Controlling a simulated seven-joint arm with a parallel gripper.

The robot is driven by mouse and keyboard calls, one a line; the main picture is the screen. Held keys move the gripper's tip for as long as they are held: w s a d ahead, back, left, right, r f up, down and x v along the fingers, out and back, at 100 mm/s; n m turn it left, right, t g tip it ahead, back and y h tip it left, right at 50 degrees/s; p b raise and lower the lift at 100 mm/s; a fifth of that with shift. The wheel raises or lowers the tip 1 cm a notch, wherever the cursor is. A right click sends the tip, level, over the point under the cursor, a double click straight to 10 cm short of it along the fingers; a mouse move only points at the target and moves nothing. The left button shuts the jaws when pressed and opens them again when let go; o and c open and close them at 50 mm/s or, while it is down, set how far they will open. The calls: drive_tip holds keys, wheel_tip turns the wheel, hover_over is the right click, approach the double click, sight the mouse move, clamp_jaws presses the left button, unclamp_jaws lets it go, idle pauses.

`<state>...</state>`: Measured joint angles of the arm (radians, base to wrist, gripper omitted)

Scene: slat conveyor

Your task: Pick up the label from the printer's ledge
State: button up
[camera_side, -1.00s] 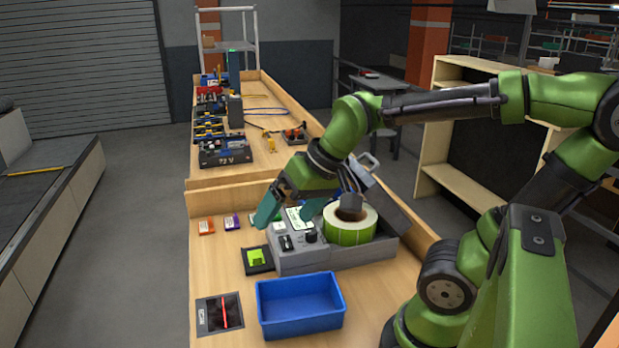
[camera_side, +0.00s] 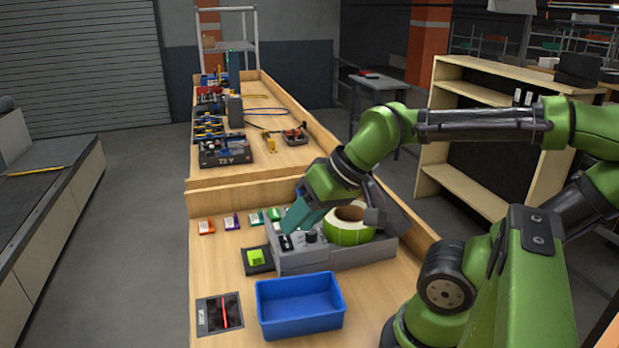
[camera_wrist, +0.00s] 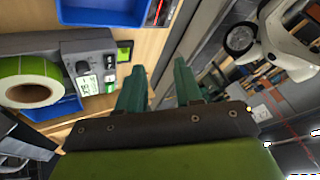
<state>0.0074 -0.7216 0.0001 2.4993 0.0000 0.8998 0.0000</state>
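The printer (camera_side: 300,258) is a grey box with a knob and a large label roll (camera_side: 350,222). A bright green label (camera_side: 256,257) lies on the black ledge at the printer's left end. In the wrist view the printer (camera_wrist: 75,45) is at upper left, with the label (camera_wrist: 124,55) at its right end. My gripper (camera_side: 292,222) is above and behind the printer's front panel in the side view, apart from the label. In the wrist view my gripper (camera_wrist: 161,80) has its two teal fingers spread with nothing between them. The fingers hide the printer's screen in the side view.
A blue bin (camera_side: 300,308) stands in front of the printer, beside a black scanner plate (camera_side: 219,314) with a red line. Bare wood (camera_side: 215,262) lies left of the ledge.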

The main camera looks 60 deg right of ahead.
drive_tip(key=w+d+f+g, duration=0.2)
drive_tip(key=w+g, duration=0.1)
drive_tip(key=w, duration=0.3)
drive_tip(key=n+g+h, duration=0.2)
drive_tip(key=n+g, duration=0.2)
drive_tip(key=n, duration=0.9)
hover_over(257, 254)
drive_tip(key=s+a, duration=0.2)
drive_tip(key=a, duration=0.2)
wheel_tip(257, 254, down, 4)
drive_tip(key=f, duration=1)
drive_tip(key=shift+s+d+f, duration=0.15)
drive_tip(key=shift+s+f, duration=0.05)
drive_tip(key=shift+f, duration=0.2)
drive_tip(key=shift+d+f, duration=0.2)
drive_tip(key=shift+f, duration=0.7)
drive_tip(key=shift+d+f, duration=0.15)
drive_tip(key=shift+f, duration=0.75)
drive_tip(key=shift+d+f, duration=0.2)
drive_tip(key=shift+f, duration=0.7)
clamp_jaws()
